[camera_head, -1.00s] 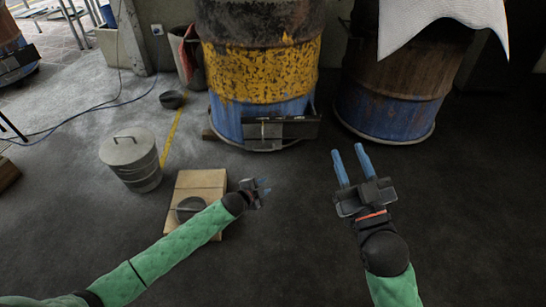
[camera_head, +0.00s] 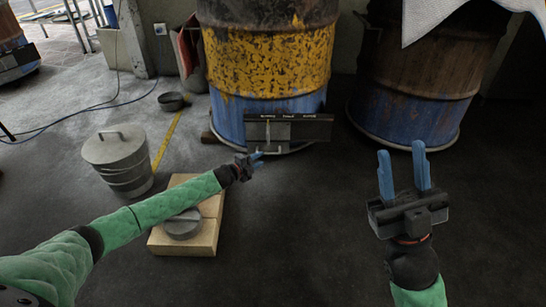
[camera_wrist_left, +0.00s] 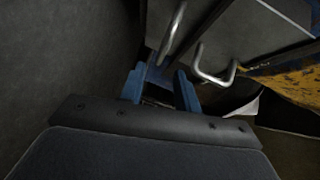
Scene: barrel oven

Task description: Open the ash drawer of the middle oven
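The middle oven is a barrel (camera_head: 268,60), yellow above and blue below. Low on its front is a grey metal front (camera_head: 257,132) with thin metal handles, beside a dark, wide plate (camera_head: 312,127). My left gripper (camera_head: 258,157) is just below this front. In the left wrist view, its blue fingers (camera_wrist_left: 160,88) are apart, with one bent metal handle (camera_wrist_left: 214,70) to their right and another (camera_wrist_left: 172,32) beyond their tips. I cannot tell whether the fingers touch either handle. My right gripper (camera_head: 403,172) is open and empty, right of the oven.
A lidded metal bucket (camera_head: 118,160) stands at the left. A pale block (camera_head: 203,238) bearing a round grey lid (camera_head: 183,224) lies below my left forearm. Another barrel (camera_head: 415,85) stands at the right. The floor between my arms is clear.

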